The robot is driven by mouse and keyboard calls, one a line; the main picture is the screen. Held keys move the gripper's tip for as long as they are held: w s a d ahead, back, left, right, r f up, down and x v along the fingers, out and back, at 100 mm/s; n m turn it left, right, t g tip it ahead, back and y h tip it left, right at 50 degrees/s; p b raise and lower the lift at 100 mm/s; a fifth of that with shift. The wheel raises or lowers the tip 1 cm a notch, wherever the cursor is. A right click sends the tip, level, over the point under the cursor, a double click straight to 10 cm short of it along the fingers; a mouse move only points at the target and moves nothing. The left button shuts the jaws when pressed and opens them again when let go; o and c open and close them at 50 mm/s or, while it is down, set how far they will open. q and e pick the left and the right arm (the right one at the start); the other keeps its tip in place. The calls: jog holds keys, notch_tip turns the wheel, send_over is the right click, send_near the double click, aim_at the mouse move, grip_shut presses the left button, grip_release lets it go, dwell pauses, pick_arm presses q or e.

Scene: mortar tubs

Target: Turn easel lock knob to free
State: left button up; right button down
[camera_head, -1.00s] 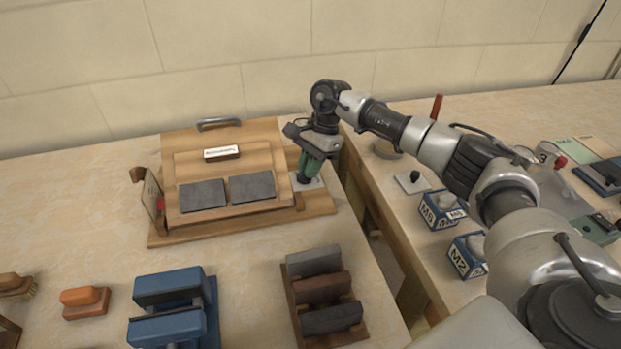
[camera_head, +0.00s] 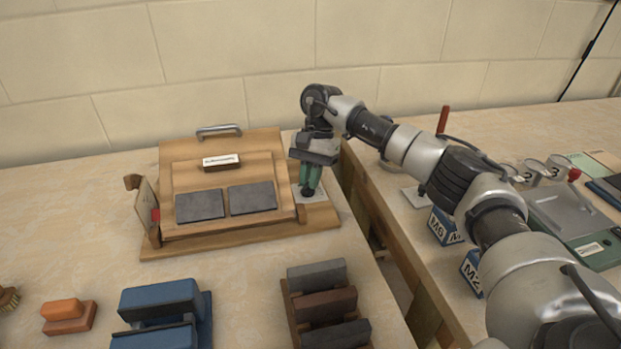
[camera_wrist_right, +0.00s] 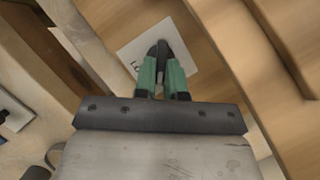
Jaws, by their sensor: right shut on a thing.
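The wooden easel (camera_head: 182,243) stands on the left bench, with two dark grey slabs on its sloped board. Its lock knob (camera_wrist_right: 161,50) is a small dark piece over a white label plate (camera_wrist_right: 133,50) at the easel's right side. My right gripper (camera_head: 309,190) points down there, its green fingers shut on the knob. In the right wrist view the fingers (camera_wrist_right: 163,72) close around the dark knob. They hide part of it and most of the plate's lettering. My left gripper is not in view.
A wooden rack of grey and brown blocks (camera_head: 326,304) and a blue clamp-like block (camera_head: 160,300) stand in front. An orange-brown block (camera_head: 66,315) lies at left. A gap separates this bench from the right bench, which holds blue boxes (camera_head: 444,226) and a grey-green tray (camera_head: 575,215).

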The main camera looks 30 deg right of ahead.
jog(key=shift+r, duration=0.1)
jog(key=c, duration=1.2)
grip_release()
jog(key=v, duration=1)
jog(key=shift+r, duration=0.35)
jog(key=shift+w, duration=0.1)
